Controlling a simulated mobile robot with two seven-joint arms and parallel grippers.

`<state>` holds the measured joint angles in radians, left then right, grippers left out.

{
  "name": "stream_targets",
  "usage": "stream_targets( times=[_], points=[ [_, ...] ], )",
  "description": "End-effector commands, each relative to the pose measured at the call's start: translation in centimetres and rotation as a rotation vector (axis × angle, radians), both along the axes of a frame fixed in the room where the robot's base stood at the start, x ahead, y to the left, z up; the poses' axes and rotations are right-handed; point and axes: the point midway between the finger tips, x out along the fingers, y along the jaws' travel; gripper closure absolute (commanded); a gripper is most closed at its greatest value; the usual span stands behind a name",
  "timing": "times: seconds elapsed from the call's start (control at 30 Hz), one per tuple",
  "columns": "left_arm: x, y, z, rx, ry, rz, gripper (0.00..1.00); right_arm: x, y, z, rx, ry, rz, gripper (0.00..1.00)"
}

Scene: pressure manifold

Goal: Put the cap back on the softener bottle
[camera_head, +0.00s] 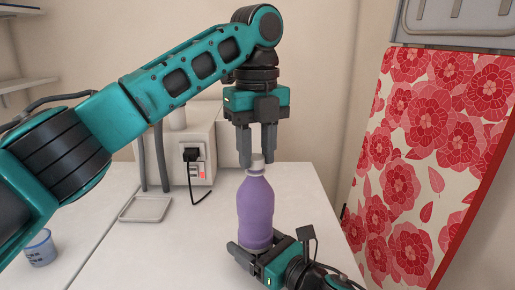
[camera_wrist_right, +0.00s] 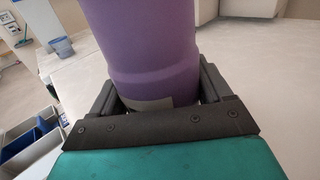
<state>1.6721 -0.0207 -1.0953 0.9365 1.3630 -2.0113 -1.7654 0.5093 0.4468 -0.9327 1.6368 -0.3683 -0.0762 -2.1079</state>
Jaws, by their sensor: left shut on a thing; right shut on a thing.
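The purple softener bottle (camera_head: 256,210) stands upright over the white table in the head view. My right gripper (camera_head: 252,250) is shut around its lower part. In the right wrist view the bottle (camera_wrist_right: 145,45) fills the space between the fingers of my right gripper (camera_wrist_right: 155,103). The pale cap (camera_head: 257,161) is at the top of the bottle, directly below and between the fingertips of my left gripper (camera_head: 257,155). My left gripper points straight down and is shut on the cap. Whether the cap is seated on the neck cannot be told.
A white box-shaped device (camera_head: 190,140) with a black plug and cable stands behind on the table (camera_head: 180,240). A shallow grey tray (camera_head: 145,209) lies left of the bottle. A blue cup (camera_head: 40,248) is at far left. A red floral panel (camera_head: 430,160) stands at right.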

Motion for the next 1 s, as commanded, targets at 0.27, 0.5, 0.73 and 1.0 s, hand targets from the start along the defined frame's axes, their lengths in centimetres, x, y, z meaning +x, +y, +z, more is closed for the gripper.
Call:
stream_targets(
  times=[0.27,0.5,0.73,1.0],
  points=[
    [-0.06,0.24,0.04,-0.002,0.000,-0.536,0.93,0.00,-0.01,-0.04,-0.001,0.001,0.000,1.00],
    [-0.01,0.42,0.02,-0.002,-0.001,-0.914,0.93,0.00,-0.01,-0.05,-0.001,0.001,-0.001,1.00],
    [0.01,0.46,0.02,-0.002,-0.001,-1.022,0.93,0.00,-0.01,-0.06,-0.001,0.002,-0.001,1.00],
    [0.00,0.44,0.02,-0.001,0.000,-1.020,0.60,0.00,-0.01,-0.07,-0.001,0.002,-0.001,1.00]
  ],
)
